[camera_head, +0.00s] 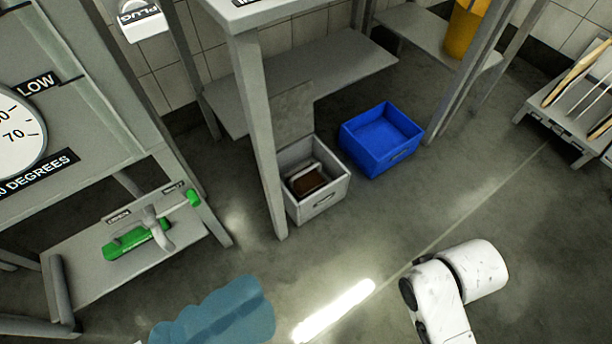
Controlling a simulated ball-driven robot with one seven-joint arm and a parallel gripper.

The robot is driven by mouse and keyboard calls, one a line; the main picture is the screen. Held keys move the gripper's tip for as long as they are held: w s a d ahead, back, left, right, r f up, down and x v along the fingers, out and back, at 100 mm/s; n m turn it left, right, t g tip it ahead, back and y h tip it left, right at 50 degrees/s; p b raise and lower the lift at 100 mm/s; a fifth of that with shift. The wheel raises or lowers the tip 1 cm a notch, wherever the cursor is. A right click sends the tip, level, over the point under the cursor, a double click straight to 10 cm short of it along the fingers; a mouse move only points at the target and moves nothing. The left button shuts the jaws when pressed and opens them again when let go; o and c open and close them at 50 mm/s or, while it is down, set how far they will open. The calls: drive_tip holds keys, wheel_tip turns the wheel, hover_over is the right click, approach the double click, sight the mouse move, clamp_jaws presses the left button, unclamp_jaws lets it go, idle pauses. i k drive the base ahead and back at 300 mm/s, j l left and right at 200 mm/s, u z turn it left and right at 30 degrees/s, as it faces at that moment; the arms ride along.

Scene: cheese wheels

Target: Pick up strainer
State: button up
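I cannot make out a strainer in the head view. Part of my white arm shows at the lower right, above the floor. My gripper's fingers are not in view.
A grey bin (332,197) holding brown and pale items and an empty-looking blue bin (400,158) stand on the floor. A low shelf (90,272) at left bears a green object (137,242) with a grey fitting. A rack (548,120) stands at right. A blue puddle-like patch (225,318) lies below.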

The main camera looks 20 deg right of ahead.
sight(306, 180)
drive_tip(key=i+l, duration=1.2)
drive_tip(key=i+l+u, duration=0.15)
drive_tip(key=u, duration=0.3)
drive_tip(key=l+u, duration=0.25)
drive_tip(key=u, duration=0.15)
drive_tip(key=i+l+u, duration=0.15)
drive_tip(key=l+u, duration=0.15)
drive_tip(key=u, duration=0.5)
